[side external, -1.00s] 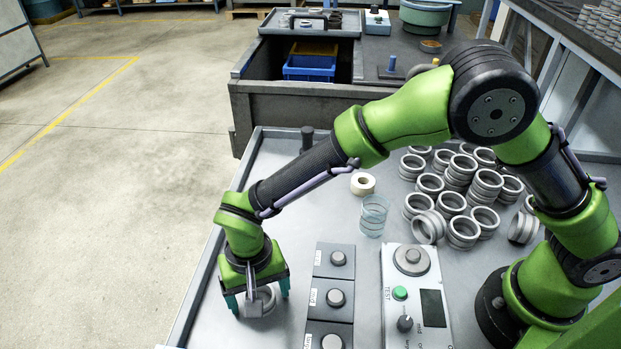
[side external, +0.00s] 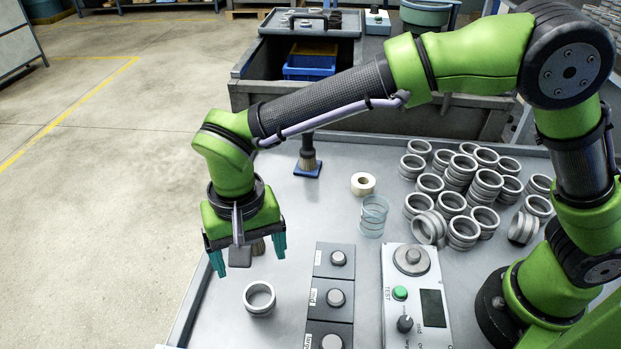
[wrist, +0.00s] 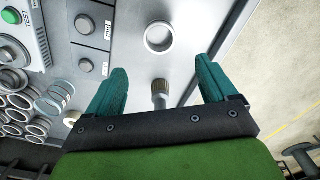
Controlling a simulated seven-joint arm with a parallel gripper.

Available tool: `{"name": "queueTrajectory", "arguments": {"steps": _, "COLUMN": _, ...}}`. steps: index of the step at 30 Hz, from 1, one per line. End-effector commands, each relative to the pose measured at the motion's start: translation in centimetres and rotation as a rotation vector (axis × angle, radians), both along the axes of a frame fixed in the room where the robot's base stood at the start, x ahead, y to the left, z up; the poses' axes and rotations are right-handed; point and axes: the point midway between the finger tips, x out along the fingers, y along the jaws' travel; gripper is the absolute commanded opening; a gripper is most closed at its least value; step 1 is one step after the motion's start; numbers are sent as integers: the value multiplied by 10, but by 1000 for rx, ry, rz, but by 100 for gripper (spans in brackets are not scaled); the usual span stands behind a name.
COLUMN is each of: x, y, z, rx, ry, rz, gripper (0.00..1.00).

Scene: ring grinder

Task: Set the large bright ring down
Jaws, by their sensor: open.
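The large bright ring (side external: 259,298) stands by itself on the grey table, left of the row of dark button boxes. In the wrist view the ring (wrist: 159,37) lies beyond the fingertips, apart from them. My gripper (side external: 249,262) is open and empty, raised above the table a little behind the ring. Its two teal fingers (wrist: 158,80) are spread wide in the wrist view, with nothing between them touching either one.
Dark button boxes (side external: 335,263) and a TEST panel (side external: 447,328) stand right of the ring. Several rings (side external: 462,231) are piled at the right. The table's left edge is close.

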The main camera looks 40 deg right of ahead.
Motion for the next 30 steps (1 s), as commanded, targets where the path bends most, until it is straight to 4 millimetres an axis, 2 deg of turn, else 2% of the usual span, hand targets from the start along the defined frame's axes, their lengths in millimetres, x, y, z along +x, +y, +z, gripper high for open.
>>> {"name": "queueTrajectory", "arguments": {"steps": 4, "x": 5, "y": -13, "z": 17, "rx": 20, "ry": -9, "rz": -8, "gripper": 85}}
{"name": "queueTrajectory", "arguments": {"steps": 7, "x": 12, "y": -44, "z": 42, "rx": 70, "ry": -36, "rz": -19, "gripper": 85}}
{"name": "queueTrajectory", "arguments": {"steps": 12, "x": 11, "y": -130, "z": 94, "rx": 179, "ry": -141, "rz": -35, "gripper": 85}}
{"name": "queueTrajectory", "arguments": {"steps": 14, "x": 4, "y": -160, "z": 108, "rx": 209, "ry": -191, "rz": -38, "gripper": 85}}
{"name": "queueTrajectory", "arguments": {"steps": 18, "x": -23, "y": -222, "z": 128, "rx": 250, "ry": -325, "rz": -46, "gripper": 85}}
{"name": "queueTrajectory", "arguments": {"steps": 21, "x": -47, "y": -257, "z": 133, "rx": 251, "ry": -426, "rz": -53, "gripper": 85}}
{"name": "queueTrajectory", "arguments": {"steps": 24, "x": -67, "y": -281, "z": 132, "rx": 236, "ry": -513, "rz": -56, "gripper": 85}}
{"name": "queueTrajectory", "arguments": {"steps": 30, "x": -89, "y": -304, "z": 124, "rx": 199, "ry": -609, "rz": -59, "gripper": 85}}
